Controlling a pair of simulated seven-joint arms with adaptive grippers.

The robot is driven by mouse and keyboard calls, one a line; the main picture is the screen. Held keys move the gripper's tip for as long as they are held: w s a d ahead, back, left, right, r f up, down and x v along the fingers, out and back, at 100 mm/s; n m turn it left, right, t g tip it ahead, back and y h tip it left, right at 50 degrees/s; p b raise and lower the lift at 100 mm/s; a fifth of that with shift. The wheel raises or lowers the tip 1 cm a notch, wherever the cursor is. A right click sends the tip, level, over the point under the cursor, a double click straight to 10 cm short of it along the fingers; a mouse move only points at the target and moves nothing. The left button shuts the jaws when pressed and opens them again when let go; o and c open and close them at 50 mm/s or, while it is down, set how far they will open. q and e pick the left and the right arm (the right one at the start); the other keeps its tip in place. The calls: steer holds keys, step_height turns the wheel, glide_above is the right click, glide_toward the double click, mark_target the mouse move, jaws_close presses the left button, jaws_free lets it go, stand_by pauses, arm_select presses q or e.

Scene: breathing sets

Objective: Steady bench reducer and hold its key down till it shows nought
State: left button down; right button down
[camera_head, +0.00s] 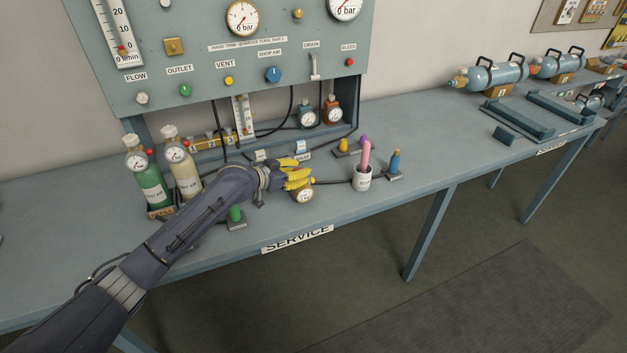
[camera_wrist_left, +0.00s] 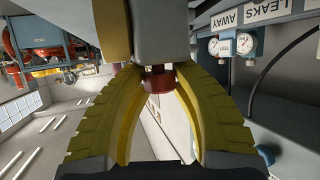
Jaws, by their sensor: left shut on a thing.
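The bench reducer (camera_head: 302,195), a small brass-coloured body with a round white dial, is on the service bench near its front edge. A dark line runs from it to the right. Its dial is too small to read. My left gripper (camera_head: 298,176) has its yellow fingers closed at the reducer and covers its upper part. In the left wrist view, the ribbed yellow fingers (camera_wrist_left: 158,75) close around a dark red piece (camera_wrist_left: 158,83) below a grey block (camera_wrist_left: 161,35). I cannot make out the key. My right gripper is not in view.
Green (camera_head: 153,190) and cream (camera_head: 186,180) bottles with gauges stand left of my arm. The gauge panel (camera_head: 215,75) rises behind.

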arm_select(q)
steer(key=shift+f, duration=0.15)
steer(key=c, duration=1)
jaws_free()
steer(key=shift+c, duration=0.2)
